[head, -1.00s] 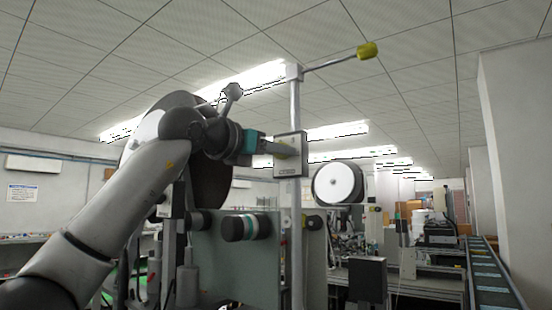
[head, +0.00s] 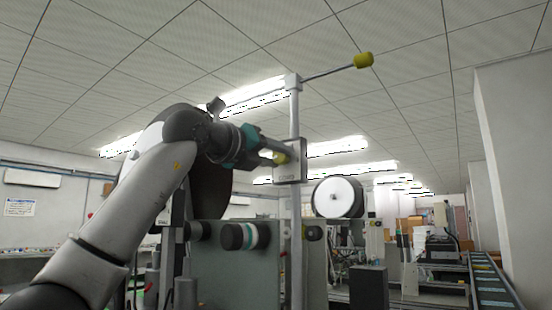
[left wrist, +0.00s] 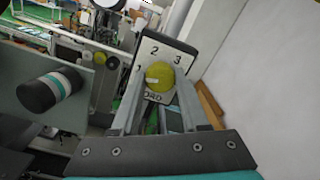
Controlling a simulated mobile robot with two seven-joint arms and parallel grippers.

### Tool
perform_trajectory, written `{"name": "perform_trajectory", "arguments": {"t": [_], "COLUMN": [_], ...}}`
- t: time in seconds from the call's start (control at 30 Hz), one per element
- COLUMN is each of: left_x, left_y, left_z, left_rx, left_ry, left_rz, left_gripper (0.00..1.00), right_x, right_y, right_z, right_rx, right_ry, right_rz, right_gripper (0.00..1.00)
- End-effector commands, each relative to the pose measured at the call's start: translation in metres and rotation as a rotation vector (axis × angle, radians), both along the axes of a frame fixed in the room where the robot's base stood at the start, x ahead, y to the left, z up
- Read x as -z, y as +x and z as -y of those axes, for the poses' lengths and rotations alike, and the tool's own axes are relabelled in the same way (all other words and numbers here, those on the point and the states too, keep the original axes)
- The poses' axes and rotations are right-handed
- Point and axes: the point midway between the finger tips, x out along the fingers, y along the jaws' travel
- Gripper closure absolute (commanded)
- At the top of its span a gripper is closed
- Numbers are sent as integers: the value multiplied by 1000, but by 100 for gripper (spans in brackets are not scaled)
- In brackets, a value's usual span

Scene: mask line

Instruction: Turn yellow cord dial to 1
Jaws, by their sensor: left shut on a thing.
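The yellow cord dial (left wrist: 160,75) is a round knob on a grey-white plate (left wrist: 152,48) marked 1, 2 and 3, with a partly covered CORD label below. A short pale mark on the knob lies on its left side, roughly toward the 1. My left gripper (left wrist: 159,80) has a finger on either side of the dial and is shut on it. In the head view the left gripper (head: 270,155) reaches the plate (head: 290,163) on the upright post, and the yellow dial (head: 279,158) shows partly between its fingers. My right gripper is not in view.
A rod with a yellow end (head: 363,60) sticks out from the post top. A white-faced roll (head: 338,197) stands right of the post. A dark and teal banded roller (head: 245,236) sits below. A conveyor (head: 495,285) runs along the right.

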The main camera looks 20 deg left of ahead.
Motion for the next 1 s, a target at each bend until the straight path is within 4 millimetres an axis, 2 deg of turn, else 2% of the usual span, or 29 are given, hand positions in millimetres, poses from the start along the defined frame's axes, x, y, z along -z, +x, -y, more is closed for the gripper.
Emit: {"name": "perform_trajectory", "arguments": {"t": [0.43,0.47,0.5,0.7,1.0], "left_x": [-3,-3,-3,-1,0], "left_y": [-1,-1,-1,-1,-2], "left_z": [-1,-1,-1,0,-1], "left_rx": [0,0,0,-1,-1], "left_ry": [-14,-14,-13,-11,-9], "left_rz": [2,2,2,0,-1], "left_gripper": [100,52,48,26,26], "right_x": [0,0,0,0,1], "right_y": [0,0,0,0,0], "right_z": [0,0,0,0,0], "right_rx": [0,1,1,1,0], "right_ry": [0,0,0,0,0], "right_rz": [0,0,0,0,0], "right_gripper": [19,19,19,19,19]}}
